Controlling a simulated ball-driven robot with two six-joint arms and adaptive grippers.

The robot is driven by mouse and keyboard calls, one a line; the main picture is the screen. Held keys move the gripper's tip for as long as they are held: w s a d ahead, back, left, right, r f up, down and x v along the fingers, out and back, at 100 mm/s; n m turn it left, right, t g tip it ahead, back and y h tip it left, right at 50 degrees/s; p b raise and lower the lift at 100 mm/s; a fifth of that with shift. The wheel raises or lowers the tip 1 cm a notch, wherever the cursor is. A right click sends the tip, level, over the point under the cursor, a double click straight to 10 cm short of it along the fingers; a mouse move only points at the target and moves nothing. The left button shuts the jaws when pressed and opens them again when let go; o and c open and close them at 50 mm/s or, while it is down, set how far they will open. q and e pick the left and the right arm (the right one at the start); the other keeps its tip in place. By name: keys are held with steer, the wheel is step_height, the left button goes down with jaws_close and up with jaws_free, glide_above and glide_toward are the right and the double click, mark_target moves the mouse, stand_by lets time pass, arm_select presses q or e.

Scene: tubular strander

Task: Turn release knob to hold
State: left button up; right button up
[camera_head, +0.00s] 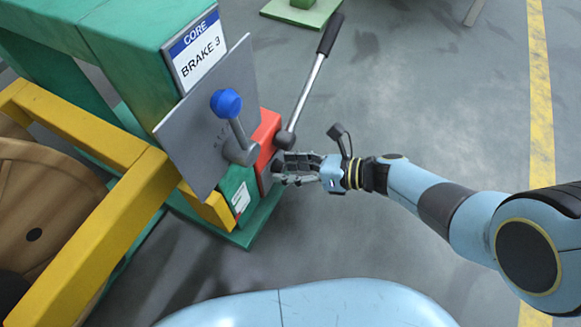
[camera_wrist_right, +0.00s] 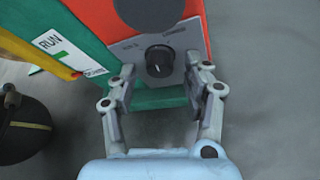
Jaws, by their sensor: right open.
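The release knob (camera_wrist_right: 159,61) is a small black round knob with a light pointer mark. It sits on a grey plate (camera_wrist_right: 188,36) on the red box (camera_wrist_right: 90,12), with small lettering at its upper left and upper right that is too blurred to read surely. My right gripper (camera_wrist_right: 164,88) is open, its fingers spread to the left and right of the knob. I cannot tell whether they touch it. In the head view, my right gripper (camera_head: 281,168) reaches the lower side of the red box (camera_head: 267,140). My left gripper is not in view.
A lever with a black grip (camera_head: 330,34) rises from the red box. A blue-knobbed lever (camera_head: 226,103) stands on a grey panel (camera_head: 190,130) under the "CORE BRAKE 3" sign (camera_head: 196,52). A yellow frame (camera_head: 120,215) and wooden reel (camera_head: 40,205) are at left. Floor at right is clear.

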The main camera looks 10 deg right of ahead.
jaws_close()
steer(key=shift+s+n, duration=0.1)
steer(key=shift+n, duration=0.2)
steer(key=n+t+h, duration=0.2)
steer(key=n, duration=0.1)
steer(key=shift+s+a, duration=0.1)
steer(key=n+t+h, duration=0.1)
steer(key=n+t, duration=0.1)
steer(key=n, duration=0.1)
steer(key=shift+s+n, duration=0.1)
steer(key=shift+n, duration=0.2)
stand_by(0.4)
steer(key=shift+t, duration=0.3)
jaws_free()
